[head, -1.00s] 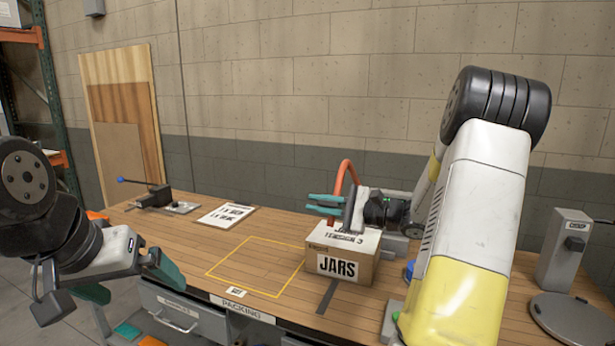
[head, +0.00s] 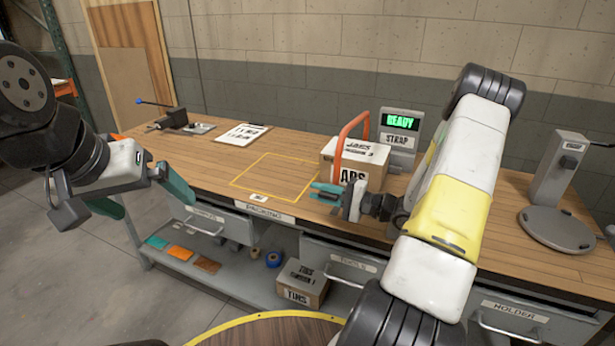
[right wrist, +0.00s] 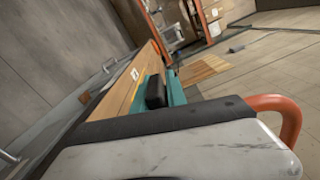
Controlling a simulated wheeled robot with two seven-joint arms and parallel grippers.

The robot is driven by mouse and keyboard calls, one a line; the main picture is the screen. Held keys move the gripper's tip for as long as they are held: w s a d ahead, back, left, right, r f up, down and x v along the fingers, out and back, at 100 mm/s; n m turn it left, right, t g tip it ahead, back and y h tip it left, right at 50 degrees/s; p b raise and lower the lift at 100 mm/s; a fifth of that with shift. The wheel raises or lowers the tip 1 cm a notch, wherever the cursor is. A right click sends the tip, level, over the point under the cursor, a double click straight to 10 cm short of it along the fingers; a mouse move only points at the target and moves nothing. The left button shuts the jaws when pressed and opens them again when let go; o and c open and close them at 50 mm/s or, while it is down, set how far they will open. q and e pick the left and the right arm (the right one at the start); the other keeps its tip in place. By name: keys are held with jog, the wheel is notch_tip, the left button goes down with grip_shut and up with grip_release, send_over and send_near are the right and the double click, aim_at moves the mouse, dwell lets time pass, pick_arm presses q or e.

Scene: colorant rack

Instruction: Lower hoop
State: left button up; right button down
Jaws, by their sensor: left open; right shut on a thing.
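The orange hoop (head: 345,150) arches over the box marked JARS (head: 374,170) on the workbench and passes in front of the box's left face. The strap machine (head: 400,130) stands behind the box, its screen reading READY. My right gripper (head: 325,193) is at the hoop's lower front end, just in front of the box, shut. In the right wrist view, a black block (right wrist: 157,92) sits by the teal fingers, apparently the hoop's grip, and the hoop (right wrist: 290,118) curves at the right. My left gripper (head: 145,195) is open and empty, left of the bench.
A yellow outlined square (head: 237,185) on the bench top is empty. A clipboard (head: 240,134) and a clamp tool (head: 172,118) lie at the back left. A grey stand with a round plate (head: 556,230) is at the right. A box marked TINS (head: 303,283) is on the lower shelf.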

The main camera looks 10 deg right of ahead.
aim_at(339, 197)
jog(key=shift+d+f, duration=0.15)
jog(key=c, duration=1.4)
grip_release()
jog(key=shift+v, duration=3.9)
